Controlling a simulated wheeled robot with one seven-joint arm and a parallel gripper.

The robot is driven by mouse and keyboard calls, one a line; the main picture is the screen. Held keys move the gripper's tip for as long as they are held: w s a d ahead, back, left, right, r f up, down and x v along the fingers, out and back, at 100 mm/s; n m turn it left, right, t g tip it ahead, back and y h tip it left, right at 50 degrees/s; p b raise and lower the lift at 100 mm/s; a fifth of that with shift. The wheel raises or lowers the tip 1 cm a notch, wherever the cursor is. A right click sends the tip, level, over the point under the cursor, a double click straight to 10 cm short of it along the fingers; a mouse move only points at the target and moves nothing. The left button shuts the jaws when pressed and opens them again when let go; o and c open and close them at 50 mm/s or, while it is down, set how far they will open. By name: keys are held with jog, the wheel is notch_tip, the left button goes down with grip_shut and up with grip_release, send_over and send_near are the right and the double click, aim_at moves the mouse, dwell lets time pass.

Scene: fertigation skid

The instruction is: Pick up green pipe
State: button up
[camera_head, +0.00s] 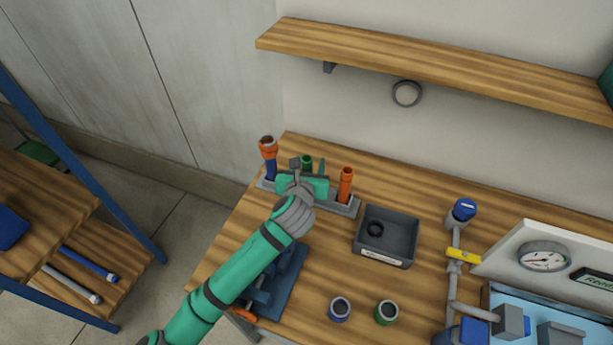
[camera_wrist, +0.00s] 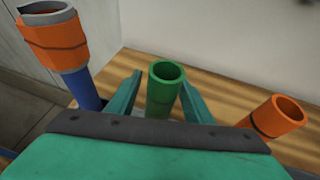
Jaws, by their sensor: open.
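The green pipe (camera_wrist: 162,98) stands upright in the wrist view, its hollow round top towards me. My gripper (camera_wrist: 162,80) is open, with one finger on each side of the pipe and small gaps showing. In the head view the green pipe (camera_head: 307,160) shows only its top behind my gripper (camera_head: 309,168), at the grey rack (camera_head: 343,208) on the bench. The pipe's lower part is hidden by the gripper body. I cannot tell how deep the fingers reach along it.
A blue pipe with an orange collar (camera_wrist: 52,38) stands left of the green pipe; an orange pipe (camera_wrist: 277,118) stands right. A dark bin (camera_head: 387,237), a blue ring (camera_head: 339,309) and a green ring (camera_head: 386,312) are on the bench. A wooden shelf (camera_head: 430,62) runs above.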

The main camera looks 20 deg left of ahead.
jog(key=c, duration=1.1)
jog(key=shift+a+r, duration=0.1)
jog(key=shift+r, duration=0.1)
